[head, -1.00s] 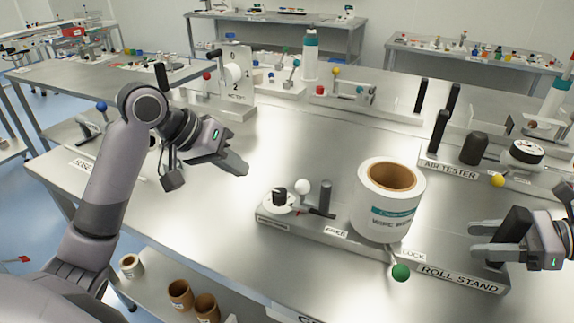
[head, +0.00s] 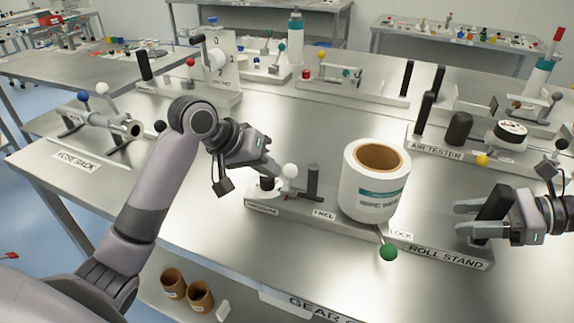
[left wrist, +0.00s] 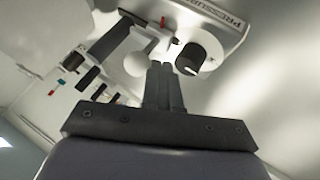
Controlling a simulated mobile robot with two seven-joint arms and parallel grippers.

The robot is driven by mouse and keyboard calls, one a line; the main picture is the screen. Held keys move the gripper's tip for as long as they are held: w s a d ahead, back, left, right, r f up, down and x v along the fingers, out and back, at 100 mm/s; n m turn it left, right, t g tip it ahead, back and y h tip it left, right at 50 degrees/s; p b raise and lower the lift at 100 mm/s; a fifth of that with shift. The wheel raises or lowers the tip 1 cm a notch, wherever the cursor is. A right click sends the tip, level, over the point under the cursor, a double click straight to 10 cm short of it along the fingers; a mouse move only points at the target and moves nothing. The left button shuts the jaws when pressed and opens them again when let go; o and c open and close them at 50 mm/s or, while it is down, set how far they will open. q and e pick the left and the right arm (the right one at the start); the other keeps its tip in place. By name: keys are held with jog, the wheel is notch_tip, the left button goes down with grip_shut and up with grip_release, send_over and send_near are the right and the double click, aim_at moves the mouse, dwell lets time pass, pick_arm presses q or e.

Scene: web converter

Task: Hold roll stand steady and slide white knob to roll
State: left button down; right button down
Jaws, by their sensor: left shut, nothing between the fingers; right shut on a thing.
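The roll stand (head: 440,250) carries a white roll (head: 366,207) with a brown core. The white knob (head: 290,171) stands left of the roll, beside a dark post (head: 313,182). My left gripper (head: 276,172) is shut and empty, its fingertips close to the knob. In the left wrist view the knob (left wrist: 136,65) shows just left of the closed fingertips (left wrist: 162,70); I cannot tell whether they touch. A black dial (left wrist: 190,60) is to their right. My right gripper (head: 468,218) is shut on the stand's black handle (head: 494,203) at its right end.
A green lock knob (head: 388,252) sticks out in front of the roll. Bare table (head: 330,125) lies behind the stand.

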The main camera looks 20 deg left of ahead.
jog(key=shift+s+f, duration=0.2)
jog(key=shift+f, duration=0.35)
pick_arm(q)
jog(key=shift+w+d, duration=0.1)
jog(key=shift+d, duration=2.5)
pick_arm(e)
jog(key=shift+a, duration=0.1)
pick_arm(q)
jog(key=a, duration=0.1)
jog(key=s+a, duration=0.1)
jog(key=a, duration=0.2)
jog(key=shift+s+a, duration=0.25)
jog(key=shift+a, duration=0.1)
jog(key=v, duration=0.9)
jog(key=shift+d+f+b, duration=0.1)
jog(key=shift+f+b, duration=0.25)
jog(key=shift+f, duration=0.05)
pick_arm(e)
jog(key=shift+r, duration=0.3)
